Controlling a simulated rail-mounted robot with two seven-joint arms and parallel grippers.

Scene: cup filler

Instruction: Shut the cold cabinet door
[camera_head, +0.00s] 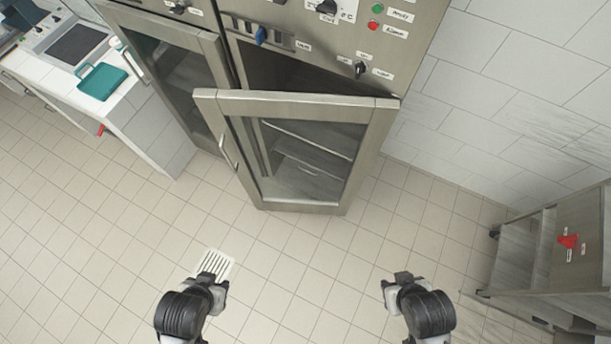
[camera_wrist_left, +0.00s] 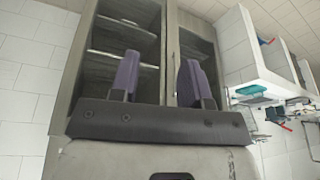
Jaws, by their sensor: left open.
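The cold cabinet (camera_head: 300,30) is a tall steel unit at the top of the head view. Its right-hand glass door (camera_head: 335,103) stands ajar, with its left edge swung out and its right edge at the cabinet side. A bar handle (camera_head: 228,152) is on the door's left edge. Shelves show through the glass. My left gripper (camera_head: 219,279) is open and empty, apart from the door and in front of it. Its spread purple fingers (camera_wrist_left: 157,75) show before the cabinet in the left wrist view. My right gripper (camera_head: 393,280) is also apart from the door; its fingers are unclear.
The left-hand cabinet door (camera_head: 150,22) is beside the ajar one. A white counter (camera_head: 150,115) with a teal item (camera_head: 102,81) stands at left. A steel cart (camera_head: 548,262) is at right.

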